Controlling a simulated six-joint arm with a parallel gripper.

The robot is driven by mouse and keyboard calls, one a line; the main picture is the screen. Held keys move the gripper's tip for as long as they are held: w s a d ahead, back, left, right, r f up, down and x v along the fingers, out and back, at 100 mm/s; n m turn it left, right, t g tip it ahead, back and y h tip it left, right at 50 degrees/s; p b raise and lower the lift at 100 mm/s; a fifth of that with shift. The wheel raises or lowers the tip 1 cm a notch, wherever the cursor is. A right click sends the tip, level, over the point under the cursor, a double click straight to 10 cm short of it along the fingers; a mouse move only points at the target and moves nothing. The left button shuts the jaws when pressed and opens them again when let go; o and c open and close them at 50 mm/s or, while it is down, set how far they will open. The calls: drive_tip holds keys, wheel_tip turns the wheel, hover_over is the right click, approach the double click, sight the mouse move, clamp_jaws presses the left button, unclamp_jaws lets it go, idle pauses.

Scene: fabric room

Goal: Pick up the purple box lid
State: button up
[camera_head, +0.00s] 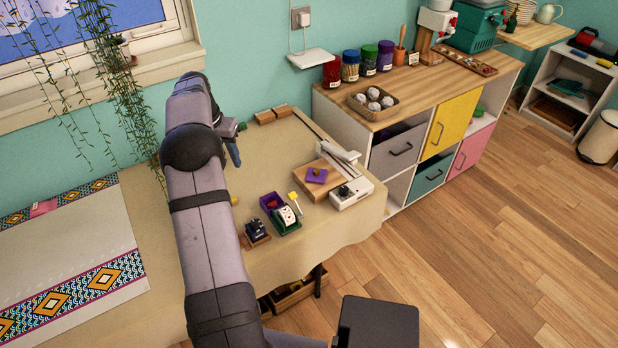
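The purple box lid (316,175) looks like a small flat purple square. It lies on a wooden board (331,186) toward the right end of the cloth-covered table. An open purple box (268,203) with something red inside stands to the left of the board, apart from the lid. My gripper (234,154) points down over the table's back part, left of the lid and well apart from it. My arm hides part of it, and its fingers are too small to tell whether they are open.
A green box (285,226) with a white item stands beside the purple box. A dark stamp-like object (256,232) is to its left. A white device (351,194) adjoins the board's right side. Wooden blocks (273,114) lie at the back. Cloth between my gripper and the board is mostly clear.

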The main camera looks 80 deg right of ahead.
drive_tip(key=s+d+f+m, duration=0.2)
drive_tip(key=s+d+m, duration=0.1)
drive_tip(key=s+d, duration=0.6)
drive_tip(key=m+g+b, duration=0.1)
drive_tip(key=m, duration=0.3)
approach(316, 170)
drive_tip(key=f, duration=0.1)
drive_tip(key=shift+d+f, duration=0.3)
drive_tip(key=shift+f, duration=0.2)
drive_tip(key=shift+d+f, duration=0.3)
drive_tip(key=shift+f, duration=0.2)
drive_tip(key=shift+s+f+p, duration=0.1)
drive_tip(key=shift+f+p, duration=0.25)
drive_tip(key=shift+a+p+x, duration=0.1)
drive_tip(key=shift+p+x, duration=0.15)
drive_tip(key=shift+x, duration=0.9)
drive_tip(key=shift+a+p+x, duration=0.15)
drive_tip(key=shift+p+x, duration=0.05)
drive_tip(key=shift+x, duration=0.9)
drive_tip(key=shift+s, duration=0.15)
clamp_jaws()
